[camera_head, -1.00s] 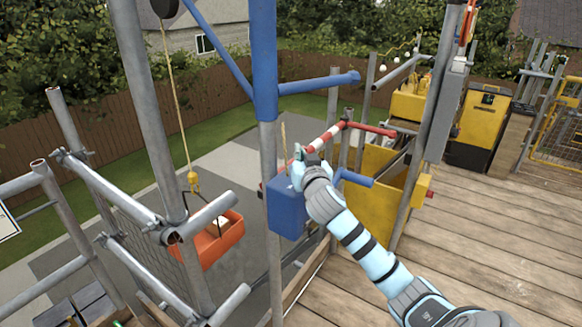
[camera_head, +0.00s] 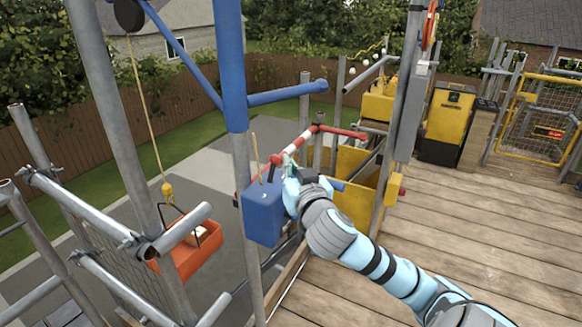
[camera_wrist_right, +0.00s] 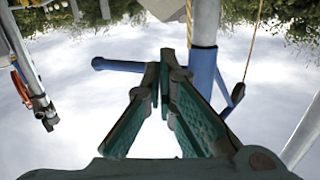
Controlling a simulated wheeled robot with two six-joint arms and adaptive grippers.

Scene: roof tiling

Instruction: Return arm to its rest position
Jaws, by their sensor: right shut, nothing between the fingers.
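My right gripper (camera_head: 287,164) is beside the blue box (camera_head: 263,212), near its upper right edge in the head view. The arm comes in from the lower right over the plank deck. In the right wrist view the gripper's green fingers (camera_wrist_right: 160,75) meet at their tips with nothing between them. Whether the gripper touches the blue box cannot be told. My left gripper is not in view.
A blue post (camera_head: 230,70) and grey scaffold tubes stand close by. A red-and-white bar (camera_head: 300,143) lies just behind the gripper. An orange bucket (camera_head: 186,254) hangs from a rope at left. The plank deck (camera_head: 480,245) at right is clear.

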